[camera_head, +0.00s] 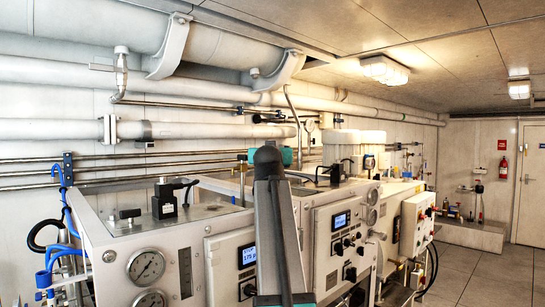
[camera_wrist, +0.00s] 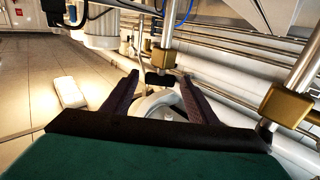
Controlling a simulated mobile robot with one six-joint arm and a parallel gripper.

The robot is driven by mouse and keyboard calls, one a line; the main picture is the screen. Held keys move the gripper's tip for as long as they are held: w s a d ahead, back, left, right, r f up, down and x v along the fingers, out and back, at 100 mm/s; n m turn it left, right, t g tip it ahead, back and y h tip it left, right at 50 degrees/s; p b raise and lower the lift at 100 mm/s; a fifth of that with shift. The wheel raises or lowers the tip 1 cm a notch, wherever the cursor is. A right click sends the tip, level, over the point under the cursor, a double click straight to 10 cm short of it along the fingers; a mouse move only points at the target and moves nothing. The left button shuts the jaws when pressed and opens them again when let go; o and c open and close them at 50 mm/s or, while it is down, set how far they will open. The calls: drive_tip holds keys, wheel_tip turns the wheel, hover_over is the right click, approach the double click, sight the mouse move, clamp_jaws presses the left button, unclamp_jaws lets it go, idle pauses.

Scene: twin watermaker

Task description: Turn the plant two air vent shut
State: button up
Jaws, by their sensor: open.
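My gripper (camera_wrist: 158,77) is open in the wrist view, its two dark fingers spread and pointing away from the camera. A brass valve body (camera_wrist: 163,58) on a metal pipe shows just past the fingertips, with a small black piece (camera_wrist: 159,79) between them. It looks like an air vent, but no label shows and I cannot tell its lever position or any contact. A second brass valve (camera_wrist: 290,105) is at the right. In the head view, part of my gripper's teal body (camera_head: 285,156) shows behind my dark arm, and its fingers are not clear.
Grey plant cabinets with gauges (camera_head: 147,266) and display panels (camera_head: 340,222) stand below the arm. Large white pipes (camera_head: 225,45) with clamps run along the wall above. A levered valve (camera_head: 120,68) is at the upper left. Open floor (camera_head: 480,272) lies at the right.

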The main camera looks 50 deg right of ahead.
drive_tip(key=b+v, duration=0.1)
drive_tip(key=v, duration=0.8)
drive_tip(key=shift+b, duration=0.35)
